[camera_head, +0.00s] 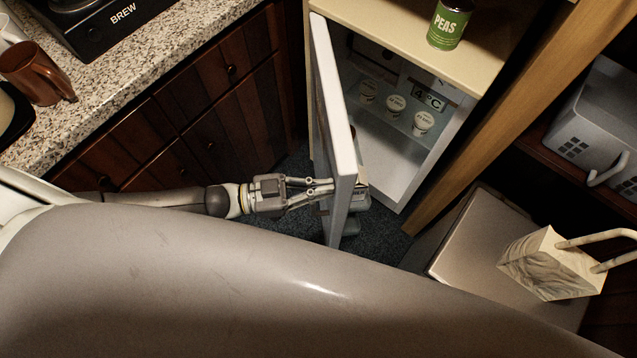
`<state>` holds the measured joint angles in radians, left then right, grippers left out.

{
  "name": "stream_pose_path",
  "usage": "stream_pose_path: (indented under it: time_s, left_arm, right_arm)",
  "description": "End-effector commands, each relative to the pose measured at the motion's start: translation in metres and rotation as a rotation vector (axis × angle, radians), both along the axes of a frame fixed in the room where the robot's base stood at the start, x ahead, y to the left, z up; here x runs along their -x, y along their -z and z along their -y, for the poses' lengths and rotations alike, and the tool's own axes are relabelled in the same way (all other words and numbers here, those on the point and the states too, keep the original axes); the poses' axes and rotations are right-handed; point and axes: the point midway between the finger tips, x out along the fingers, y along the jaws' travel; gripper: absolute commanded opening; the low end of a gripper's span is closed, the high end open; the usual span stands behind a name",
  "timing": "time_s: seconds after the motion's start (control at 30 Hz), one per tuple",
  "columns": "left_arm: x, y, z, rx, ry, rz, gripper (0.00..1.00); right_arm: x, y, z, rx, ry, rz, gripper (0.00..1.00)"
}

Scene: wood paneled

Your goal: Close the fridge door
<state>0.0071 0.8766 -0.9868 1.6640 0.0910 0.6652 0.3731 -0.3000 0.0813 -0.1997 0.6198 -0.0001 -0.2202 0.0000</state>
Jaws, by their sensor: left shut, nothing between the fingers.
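The fridge door (341,140) is white and stands open, seen nearly edge-on. The fridge (405,165) behind it has a white interior with small pots on a shelf and a display reading 4°C. My left arm comes in from the left. My left gripper (328,187) is shut and empty, with its fingertips at the outer face of the door near its free edge. Whether the tips touch the door I cannot tell for sure. My right gripper is not in view.
A granite counter (150,62) with dark wooden cabinets is at the left, holding a brown mug (38,72) and a black BREW machine (100,18). A green PEAS can (450,23) stands on top of the fridge. A wooden post (520,110) and grey bin (480,240) are at the right.

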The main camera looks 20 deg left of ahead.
Motion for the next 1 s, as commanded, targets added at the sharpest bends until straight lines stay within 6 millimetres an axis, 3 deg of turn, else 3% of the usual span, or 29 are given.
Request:
stream_pose_path:
  time_s: [0.37,0.67,1.0]
  left_arm:
    - [-0.006,-0.001,0.016,0.004,-0.037,-0.002,0.00]
    - [-0.031,-0.002,0.063,0.009,-0.155,-0.003,0.00]
    - [-0.075,0.000,0.121,0.009,-0.320,-0.004,0.00]
  right_arm:
    - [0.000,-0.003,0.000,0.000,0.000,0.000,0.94]
    - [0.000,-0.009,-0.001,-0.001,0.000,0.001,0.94]
    - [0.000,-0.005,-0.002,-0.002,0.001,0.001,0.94]
